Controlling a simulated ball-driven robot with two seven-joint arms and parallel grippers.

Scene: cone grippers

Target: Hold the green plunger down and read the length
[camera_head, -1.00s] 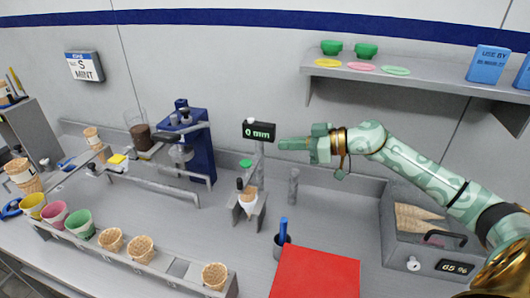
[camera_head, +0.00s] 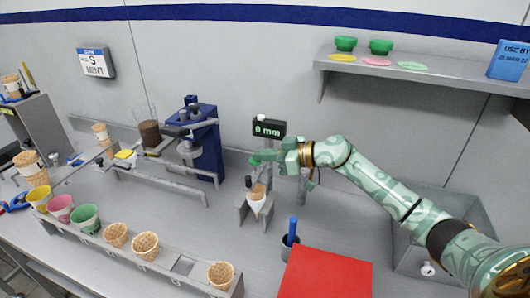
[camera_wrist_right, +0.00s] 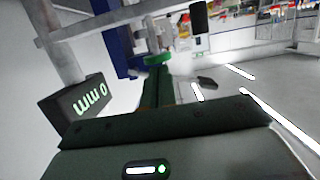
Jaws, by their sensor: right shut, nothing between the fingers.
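The gauge display (camera_head: 268,129) reads "0 mm" on its post. It also shows in the wrist view (camera_wrist_right: 88,102), turned round. The green plunger (camera_wrist_right: 158,59) is a flat round cap just beyond my fingertips in the wrist view. In the head view my right gripper (camera_head: 256,159) covers its place, so I cannot tell whether they touch. My right gripper is shut and empty, pointing left. A wafer cone (camera_head: 257,192) in a white wrap sits upright in the grey gauge stand (camera_head: 241,212) below my fingertips. My left gripper is out of view.
A blue machine (camera_head: 205,145) stands left of the gauge. A dark cup with a blue handle (camera_head: 292,232) and a red panel (camera_head: 325,275) are in front at right. A shelf (camera_head: 420,76) hangs at upper right.

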